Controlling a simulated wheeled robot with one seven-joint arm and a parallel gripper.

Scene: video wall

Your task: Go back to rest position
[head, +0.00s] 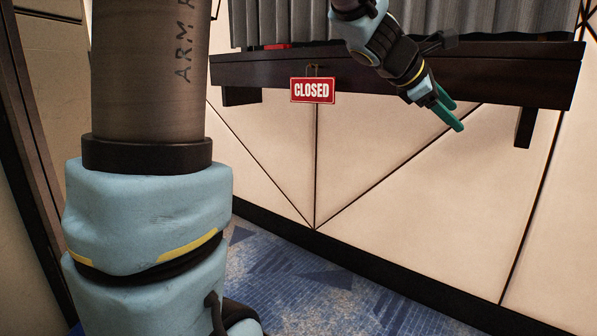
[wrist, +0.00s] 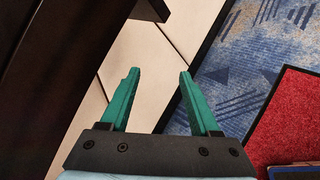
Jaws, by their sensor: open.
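My gripper (head: 454,115) is in front of the dark wooden ledge at the upper right of the head view, with its green fingers pointing down and to the right. In the wrist view my gripper (wrist: 158,80) is open, its two green fingers apart with nothing between them. Past the fingertips the wrist view shows the cream wall panels and the patterned floor. A red CLOSED sign (head: 313,90) hangs from the ledge, to the left of my gripper and apart from it.
The dark ledge (head: 265,70) runs along the cream panelled wall (head: 380,165), with brackets under it and a grey curtain (head: 275,22) above. A red object (head: 277,46) shows on the ledge. Blue carpet (head: 300,275) lies below. The wrist view shows a red mat (wrist: 290,118) at right.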

